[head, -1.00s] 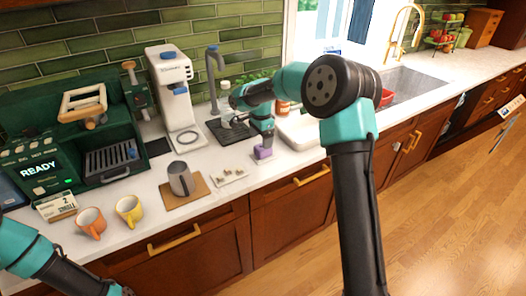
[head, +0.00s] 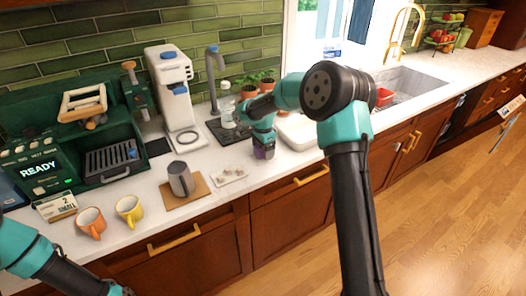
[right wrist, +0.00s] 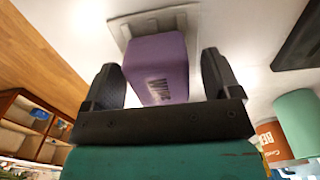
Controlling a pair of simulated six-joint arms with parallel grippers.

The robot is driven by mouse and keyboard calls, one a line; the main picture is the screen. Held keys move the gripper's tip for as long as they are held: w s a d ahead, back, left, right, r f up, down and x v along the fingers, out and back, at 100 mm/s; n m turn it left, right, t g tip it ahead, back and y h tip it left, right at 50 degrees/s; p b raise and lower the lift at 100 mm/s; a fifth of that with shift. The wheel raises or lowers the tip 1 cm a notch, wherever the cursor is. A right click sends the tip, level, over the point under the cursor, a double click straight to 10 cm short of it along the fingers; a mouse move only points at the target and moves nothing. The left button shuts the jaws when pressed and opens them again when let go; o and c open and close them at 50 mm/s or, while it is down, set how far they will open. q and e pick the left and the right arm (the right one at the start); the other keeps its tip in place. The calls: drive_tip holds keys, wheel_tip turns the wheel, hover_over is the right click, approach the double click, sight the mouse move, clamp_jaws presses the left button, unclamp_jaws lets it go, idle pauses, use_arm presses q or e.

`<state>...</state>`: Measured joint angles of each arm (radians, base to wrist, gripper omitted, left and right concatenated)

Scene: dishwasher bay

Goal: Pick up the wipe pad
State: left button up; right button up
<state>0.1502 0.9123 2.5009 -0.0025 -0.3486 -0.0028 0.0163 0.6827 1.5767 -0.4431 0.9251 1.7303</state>
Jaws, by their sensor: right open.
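The wipe pad is a purple block (head: 263,153) on the white counter, right of the small tray of pale pieces. In the right wrist view the purple block (right wrist: 157,68) stands on a pale grey base and has dark lettering on its face. My right gripper (head: 264,147) is low over the block and hides its upper part in the head view. In the right wrist view my right gripper (right wrist: 158,82) is open, with one dark finger on each side of the block and a gap visible at each side. My left arm shows at the lower left; its fingers are out of view.
A small tray (head: 231,177) and a grey pitcher (head: 181,180) on a brown board stand to the left. The counter's front edge is close below the pad.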

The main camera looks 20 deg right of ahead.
drive_tip(key=c, duration=1)
drive_tip(key=shift+r, duration=0.1)
drive_tip(key=shift+r, duration=1.6)
drive_tip(key=shift+s+a+r, duration=0.1)
drive_tip(key=shift+s+r, duration=0.05)
drive_tip(key=shift+s, duration=0.1)
drive_tip(key=s+a, duration=0.3)
drive_tip(key=s, duration=0.4)
drive_tip(key=s+a+r, duration=0.1)
drive_tip(key=s+a, duration=0.3)
drive_tip(key=s, duration=0.3)
drive_tip(key=shift+r, duration=0.2)
drive_tip(key=shift+d, duration=0.1)
